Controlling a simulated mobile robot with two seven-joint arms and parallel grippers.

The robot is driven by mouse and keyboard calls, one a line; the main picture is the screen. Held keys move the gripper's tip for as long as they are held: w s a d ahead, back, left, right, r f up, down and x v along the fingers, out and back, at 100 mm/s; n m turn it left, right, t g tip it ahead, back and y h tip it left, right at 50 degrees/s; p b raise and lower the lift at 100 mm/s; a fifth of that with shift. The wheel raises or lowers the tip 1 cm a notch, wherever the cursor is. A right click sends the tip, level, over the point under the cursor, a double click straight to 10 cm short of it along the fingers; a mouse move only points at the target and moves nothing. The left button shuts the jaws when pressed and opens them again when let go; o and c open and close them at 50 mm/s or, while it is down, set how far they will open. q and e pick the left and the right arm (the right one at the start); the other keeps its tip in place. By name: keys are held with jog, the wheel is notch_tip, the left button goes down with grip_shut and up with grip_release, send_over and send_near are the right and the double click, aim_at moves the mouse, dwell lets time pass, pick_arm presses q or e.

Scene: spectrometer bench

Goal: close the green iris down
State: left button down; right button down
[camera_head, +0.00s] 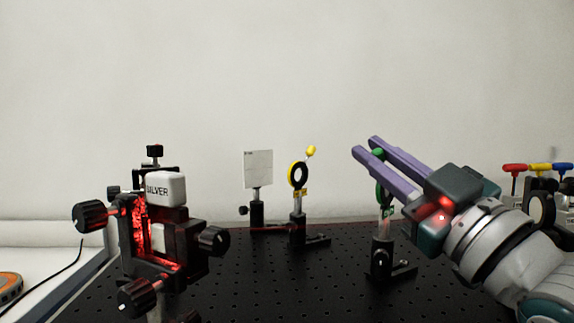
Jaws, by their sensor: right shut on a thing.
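The green iris (379,193) stands on a post on the black breadboard, right of centre, with a green label on its mount. My right gripper (366,146) reaches in from the right, its purple fingers lying across the top of the iris. The fingers are shut on the iris's green lever knob (377,153), which shows between them. The fingers and gripper body hide much of the ring, so its opening cannot be made out. My left gripper is out of view.
A yellow iris (298,175) and a white screen (258,169) stand left of the green iris on the breadboard (300,285). A black mount with a block marked SILVER (166,189) stands front left, lit red. Red, yellow and blue handled tools (540,167) are at the far right.

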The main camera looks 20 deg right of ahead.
aim_at(376, 152)
jog(key=shift+s+a+f+n+y+b, duration=0.15)
jog(key=shift+n+y+b, duration=0.1)
jog(key=shift+n+y, duration=0.35)
jog(key=shift+w+a+f+n+y+b, duration=0.15)
jog(key=shift+n+y, duration=0.25)
jog(key=shift+n, duration=0.4)
jog(key=shift+s, duration=0.1)
jog(key=c, duration=0.8)
grip_release()
jog(key=shift+c, duration=0.2)
jog(key=shift+r, duration=0.15)
notch_tip(376, 152, up, 20)
jog(key=p, duration=0.5)
